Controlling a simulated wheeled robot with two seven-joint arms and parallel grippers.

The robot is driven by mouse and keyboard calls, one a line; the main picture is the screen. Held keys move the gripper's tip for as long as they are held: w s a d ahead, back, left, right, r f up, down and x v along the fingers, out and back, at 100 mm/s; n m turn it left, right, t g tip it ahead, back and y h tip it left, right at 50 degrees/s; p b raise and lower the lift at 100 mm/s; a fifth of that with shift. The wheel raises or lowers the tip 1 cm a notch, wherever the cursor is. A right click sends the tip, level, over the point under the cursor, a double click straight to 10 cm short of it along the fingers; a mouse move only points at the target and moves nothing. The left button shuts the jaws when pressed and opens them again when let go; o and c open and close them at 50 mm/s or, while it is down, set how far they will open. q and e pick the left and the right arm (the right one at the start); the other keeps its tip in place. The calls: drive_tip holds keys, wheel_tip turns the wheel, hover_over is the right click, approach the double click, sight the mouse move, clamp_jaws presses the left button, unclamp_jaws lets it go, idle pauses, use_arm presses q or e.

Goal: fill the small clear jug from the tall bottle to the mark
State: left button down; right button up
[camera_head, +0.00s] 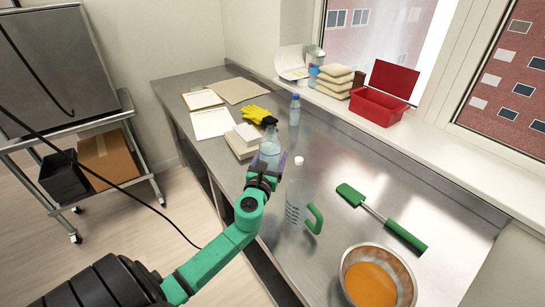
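A clear jug (294,214) with printed marks and a green handle (315,218) stands on the steel counter. A white cap (298,161) shows just above it, seemingly on a tall clear bottle whose outline blends with the jug. I cannot tell where one ends and the other begins, nor any liquid level. My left gripper (269,168) is left of the white cap, pointing away over the counter. It overlaps the lower part of a clear spray bottle (270,146) with a dark head. Its fingers are too small and overlapped to show whether they hold anything. My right gripper is not in view.
A steel bowl (347,263) of orange contents and a green-handled spatula (407,237) are at right. Yellow gloves (257,114), white boxes (241,146), papers and a blue-capped bottle (294,112) are farther back. A red bin (377,107) and sponges stand on the sill.

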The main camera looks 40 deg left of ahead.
use_arm(q)
drive_tip(key=shift+d+f+b, duration=0.1)
drive_tip(key=shift+f+b, duration=0.5)
drive_tip(key=shift+b, duration=0.05)
drive_tip(key=shift+f+b, duration=0.35)
drive_tip(key=shift+b, duration=0.05)
drive_tip(key=shift+f+m+b, duration=0.3)
drive_tip(key=shift+f+b, duration=0.25)
drive_tip(key=shift+b, duration=0.05)
drive_tip(key=shift+f+b, duration=0.85)
drive_tip(key=shift+b, duration=0.15)
drive_tip(key=shift+a+f+m+b, duration=0.2)
drive_tip(key=shift+f+m+b, duration=0.3)
drive_tip(key=shift+f+b, duration=1.05)
drive_tip(key=shift+r+t+b, duration=0.15)
drive_tip(key=shift+t+b, duration=0.15)
drive_tip(key=shift+r+m, duration=0.15)
drive_tip(key=shift+m, duration=0.15)
drive_tip(key=shift+a+m, duration=0.1)
drive_tip(key=shift+m, duration=0.7)
drive_tip(key=shift+r, duration=0.1)
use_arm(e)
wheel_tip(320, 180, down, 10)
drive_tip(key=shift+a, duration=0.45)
